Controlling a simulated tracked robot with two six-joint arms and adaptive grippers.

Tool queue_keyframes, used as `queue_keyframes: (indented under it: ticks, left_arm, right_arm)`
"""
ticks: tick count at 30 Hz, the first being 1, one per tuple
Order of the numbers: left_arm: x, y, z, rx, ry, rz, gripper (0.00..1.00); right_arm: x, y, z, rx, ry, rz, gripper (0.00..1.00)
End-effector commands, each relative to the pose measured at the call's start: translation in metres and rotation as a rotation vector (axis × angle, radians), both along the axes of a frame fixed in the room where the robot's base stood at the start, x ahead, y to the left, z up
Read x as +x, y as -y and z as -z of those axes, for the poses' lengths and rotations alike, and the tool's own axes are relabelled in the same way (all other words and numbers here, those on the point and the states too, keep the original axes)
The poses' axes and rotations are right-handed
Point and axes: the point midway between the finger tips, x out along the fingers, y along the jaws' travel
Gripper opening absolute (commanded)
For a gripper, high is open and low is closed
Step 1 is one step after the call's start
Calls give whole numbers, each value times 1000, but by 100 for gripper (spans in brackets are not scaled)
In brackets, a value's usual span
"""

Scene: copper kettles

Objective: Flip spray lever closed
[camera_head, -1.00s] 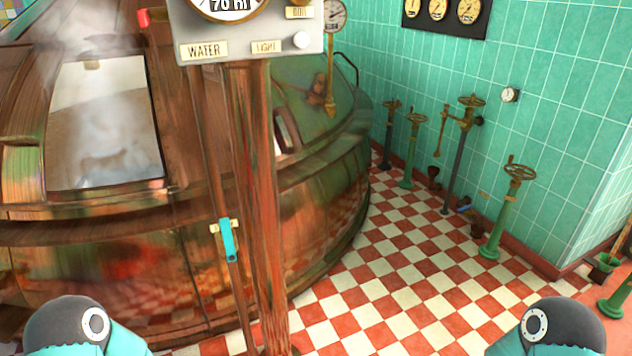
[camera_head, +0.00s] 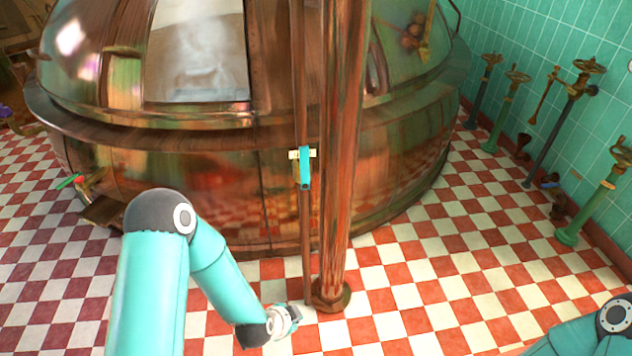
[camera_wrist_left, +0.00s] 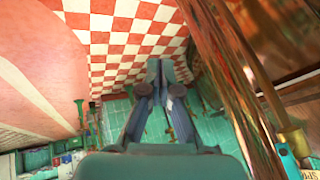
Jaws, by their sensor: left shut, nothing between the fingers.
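The turquoise spray lever (camera_head: 305,168) hangs downward from a brass fitting on a thin copper pipe (camera_head: 306,240) in the head view. At the lower right of the left wrist view, part of a turquoise lever (camera_wrist_left: 289,161) shows below a brass fitting (camera_wrist_left: 294,139), beside a partly cut-off label starting "SP". My left gripper (camera_wrist_left: 161,68) is shut and empty in the wrist view, left of and apart from the lever. My right gripper is out of view.
A thick copper post (camera_head: 345,150) stands just right of the thin pipe. The large copper kettle (camera_head: 200,175) is behind both. Green valve stands (camera_head: 585,205) line the tiled wall at right. The checkered floor (camera_head: 420,270) in front is mostly clear.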

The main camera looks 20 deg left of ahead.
Motion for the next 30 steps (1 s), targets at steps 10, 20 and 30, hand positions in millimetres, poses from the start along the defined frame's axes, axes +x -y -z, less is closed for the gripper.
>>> queue_keyframes:
  ticks: [10, 20, 30]
  left_arm:
    - [195, -33, -182, 841, 764, 231, 0]
    - [213, 11, -255, 833, 956, 190, 0]
    - [261, 6, -255, 832, 953, 191, 0]
  right_arm:
    - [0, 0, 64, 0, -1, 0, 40]
    - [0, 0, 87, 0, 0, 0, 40]
    - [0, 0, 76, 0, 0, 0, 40]
